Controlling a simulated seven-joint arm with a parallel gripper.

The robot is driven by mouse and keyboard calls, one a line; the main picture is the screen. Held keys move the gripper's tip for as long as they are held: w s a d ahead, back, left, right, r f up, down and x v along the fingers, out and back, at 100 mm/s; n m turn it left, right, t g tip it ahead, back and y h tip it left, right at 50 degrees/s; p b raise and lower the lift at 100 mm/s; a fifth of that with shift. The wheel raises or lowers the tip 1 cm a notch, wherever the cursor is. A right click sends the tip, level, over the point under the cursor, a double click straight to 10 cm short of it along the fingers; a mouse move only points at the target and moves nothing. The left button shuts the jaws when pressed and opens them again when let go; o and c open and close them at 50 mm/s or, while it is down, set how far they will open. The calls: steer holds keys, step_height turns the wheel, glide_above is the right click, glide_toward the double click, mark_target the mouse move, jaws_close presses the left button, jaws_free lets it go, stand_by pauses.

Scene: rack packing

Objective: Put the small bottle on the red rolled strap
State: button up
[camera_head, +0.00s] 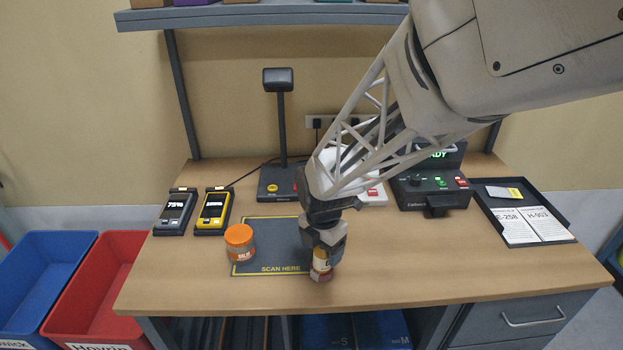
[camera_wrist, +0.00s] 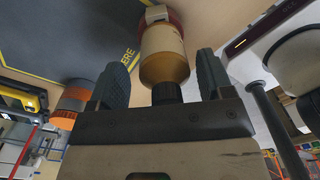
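The small bottle (camera_head: 321,258), with a pale label, amber shoulder and dark cap, stands upright at the front of the desk. It also shows in the wrist view (camera_wrist: 164,52). The red rolled strap (camera_head: 320,276) is under its base; the bottle appears to rest on it. In the wrist view the red strap (camera_wrist: 176,17) shows behind the bottle's base, with a pale patch on it. My gripper (camera_wrist: 162,75) is open, one finger on each side of the bottle with a visible gap to each. In the head view my gripper (camera_head: 325,243) hides the cap.
An orange-lidded jar (camera_head: 240,243) stands left of the bottle on the dark scan mat (camera_head: 270,268). Two handheld devices (camera_head: 213,211) lie farther left. A scanner stand (camera_head: 280,140), a printer-like box (camera_head: 432,185) and a document tray (camera_head: 522,218) are behind and right. The desk's front right is clear.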

step_height(320, 180, up, 12)
steer(key=shift+r, duration=0.1)
stand_by(0.9)
stand_by(0.6)
steer(key=shift+s+d+r+m, duration=0.3)
steer(key=shift+d+m, duration=0.1)
steer(key=shift+m, duration=0.1)
steer(key=s+d+r+m+t, duration=0.1)
steer(key=s+d+r+m, duration=0.1)
steer(key=s+d+m, duration=0.4)
steer(key=s+d+r+m+t, duration=0.1)
steer(key=s+d+m, duration=0.5)
steer(key=s+m, duration=0.6)
steer(key=shift+s+d+r+m+t, duration=0.15)
steer(key=shift+d+r+m+t, duration=0.25)
steer(key=shift+m, duration=3.7)
